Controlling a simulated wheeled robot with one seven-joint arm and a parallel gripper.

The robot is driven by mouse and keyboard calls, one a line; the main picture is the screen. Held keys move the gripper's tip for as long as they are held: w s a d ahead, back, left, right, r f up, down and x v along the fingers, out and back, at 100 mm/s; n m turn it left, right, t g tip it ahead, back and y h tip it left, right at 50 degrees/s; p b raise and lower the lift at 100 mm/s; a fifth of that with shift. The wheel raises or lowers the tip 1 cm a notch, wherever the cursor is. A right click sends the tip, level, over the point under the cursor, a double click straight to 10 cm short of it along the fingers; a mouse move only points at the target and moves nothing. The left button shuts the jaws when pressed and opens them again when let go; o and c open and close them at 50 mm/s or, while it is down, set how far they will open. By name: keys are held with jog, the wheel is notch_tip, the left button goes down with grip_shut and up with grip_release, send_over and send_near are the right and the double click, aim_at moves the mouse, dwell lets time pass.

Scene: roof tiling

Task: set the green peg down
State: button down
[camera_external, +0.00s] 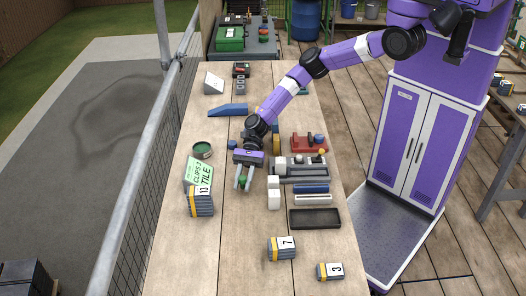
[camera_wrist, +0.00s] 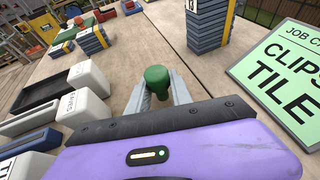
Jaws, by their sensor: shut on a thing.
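The green peg (camera_wrist: 157,80) is between the two grey fingers of my gripper (camera_wrist: 160,92) in the wrist view, its rounded head up. My gripper (camera_external: 243,182) also shows in the external view, pointing down over the middle of the wooden bench, with the green peg (camera_external: 242,181) a small green spot between the fingers. The gripper is shut on the peg. The peg's lower end is hidden, and I cannot tell whether it touches the bench.
A green job card (camera_external: 199,175) and a tile stack marked 12 (camera_external: 201,203) are left of my gripper. White blocks (camera_external: 274,195), a grey holder (camera_external: 300,172) and a dark tray (camera_external: 314,218) are right. Stacks marked 7 (camera_external: 281,249) and 3 (camera_external: 329,271) stand nearer. Bare wood lies between.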

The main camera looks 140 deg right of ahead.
jog(key=shift+f, duration=0.75)
jog(key=shift+f, duration=0.15)
jog(key=c, duration=1.1)
grip_release()
jog(key=shift+c, duration=0.2)
jog(key=shift+r, duration=0.25)
jog(key=b+v, duration=0.1)
jog(key=v, duration=0.6)
jog(key=shift+f, duration=0.15)
jog(key=shift+s+d+b, duration=0.1)
jog(key=shift+s+b, duration=0.15)
jog(key=shift+b, duration=0.05)
